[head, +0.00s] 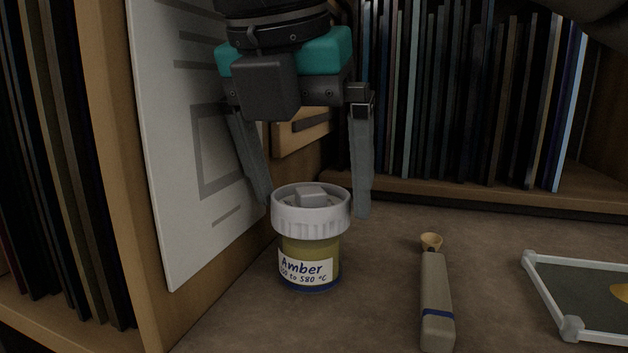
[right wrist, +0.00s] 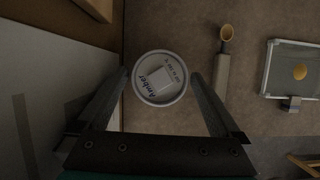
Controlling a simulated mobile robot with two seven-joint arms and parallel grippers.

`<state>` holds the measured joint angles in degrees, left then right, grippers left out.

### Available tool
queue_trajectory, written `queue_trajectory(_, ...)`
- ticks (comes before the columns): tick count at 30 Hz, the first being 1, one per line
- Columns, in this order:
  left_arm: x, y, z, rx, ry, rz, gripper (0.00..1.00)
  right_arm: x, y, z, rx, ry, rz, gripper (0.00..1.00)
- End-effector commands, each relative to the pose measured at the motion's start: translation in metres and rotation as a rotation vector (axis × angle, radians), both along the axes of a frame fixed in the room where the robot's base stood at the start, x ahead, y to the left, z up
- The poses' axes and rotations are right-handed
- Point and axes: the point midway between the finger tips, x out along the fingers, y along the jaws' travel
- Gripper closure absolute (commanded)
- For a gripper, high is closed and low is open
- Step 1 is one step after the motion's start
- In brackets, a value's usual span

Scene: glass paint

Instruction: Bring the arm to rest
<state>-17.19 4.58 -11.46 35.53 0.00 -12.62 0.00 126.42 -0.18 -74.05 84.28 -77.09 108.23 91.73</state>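My right gripper (head: 312,205) hangs fingers down in the head view, over the amber jar. Its fingers are spread on either side of the jar's white lid, with nothing held between them. The jar (head: 310,262) stands upright on the worktop, its lid on, its label reading "Amber". In the right wrist view the lid (right wrist: 160,78) shows from above, between and just beyond the open fingertips (right wrist: 160,80). I cannot tell whether a finger touches the lid. My left gripper does not show in either view.
A scoop with a grey handle (head: 436,300) lies right of the jar. A framed dark tray (head: 590,290) with a yellow-orange spot lies further right. A white sheet on a wooden panel (head: 190,130) stands close at left. Shelves of glass sheets (head: 470,100) line the back.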

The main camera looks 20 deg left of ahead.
Motion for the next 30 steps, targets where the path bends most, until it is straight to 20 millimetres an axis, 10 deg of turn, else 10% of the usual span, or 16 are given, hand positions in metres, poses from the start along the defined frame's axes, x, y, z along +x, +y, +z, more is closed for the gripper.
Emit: queue_trajectory(30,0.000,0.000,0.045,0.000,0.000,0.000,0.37,0.000,0.000,0.057,0.000,-0.001,0.001,0.00)
